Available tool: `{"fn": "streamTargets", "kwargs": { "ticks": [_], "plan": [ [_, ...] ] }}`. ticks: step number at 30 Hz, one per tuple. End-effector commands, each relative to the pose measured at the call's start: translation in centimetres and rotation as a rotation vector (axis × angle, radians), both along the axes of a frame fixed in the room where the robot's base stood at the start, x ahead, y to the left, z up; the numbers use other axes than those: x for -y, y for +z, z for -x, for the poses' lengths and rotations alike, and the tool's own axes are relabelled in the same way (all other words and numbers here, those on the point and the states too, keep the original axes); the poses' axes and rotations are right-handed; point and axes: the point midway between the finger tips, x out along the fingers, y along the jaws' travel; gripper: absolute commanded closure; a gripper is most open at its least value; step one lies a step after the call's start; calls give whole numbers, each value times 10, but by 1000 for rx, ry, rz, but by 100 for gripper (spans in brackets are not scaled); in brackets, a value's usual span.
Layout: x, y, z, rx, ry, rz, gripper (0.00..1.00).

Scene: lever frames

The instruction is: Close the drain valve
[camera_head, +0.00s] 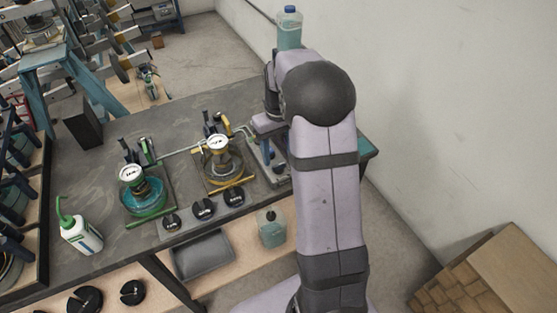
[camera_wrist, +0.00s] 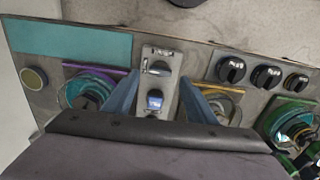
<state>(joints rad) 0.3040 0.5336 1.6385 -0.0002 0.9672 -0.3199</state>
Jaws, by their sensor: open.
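A narrow metal plate (camera_wrist: 170,60) stands in the middle of the wrist view, with a silver fitting (camera_wrist: 158,68) and a small blue part (camera_wrist: 154,100) on it. It looks like a valve mount, but no label is readable, so I cannot tell for sure that it is the drain valve. My gripper (camera_wrist: 160,80) is open, with one blue-grey finger on each side of the plate and nothing seen between them in its grip. I cannot tell whether the fingers touch the plate. In the head view the plate (camera_head: 267,165) is partly hidden by my arm.
A gauge vessel in a yellow frame (camera_head: 220,165) and one in a green frame (camera_head: 145,195) stand left of the plate. A purple-framed vessel (camera_wrist: 88,88) shows in the wrist view. Several black knobs (camera_head: 204,209) line the bench's front. A white bottle (camera_head: 80,235) stands at left.

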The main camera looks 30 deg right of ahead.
Motion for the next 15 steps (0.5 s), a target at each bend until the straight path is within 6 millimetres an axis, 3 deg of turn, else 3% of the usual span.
{"fn": "streamTargets", "kwargs": {
  "ticks": [6,15],
  "plan": [
    [0,25,-1,3,1,1,48],
    [0,35,0,1,1,0,48]
  ]
}}
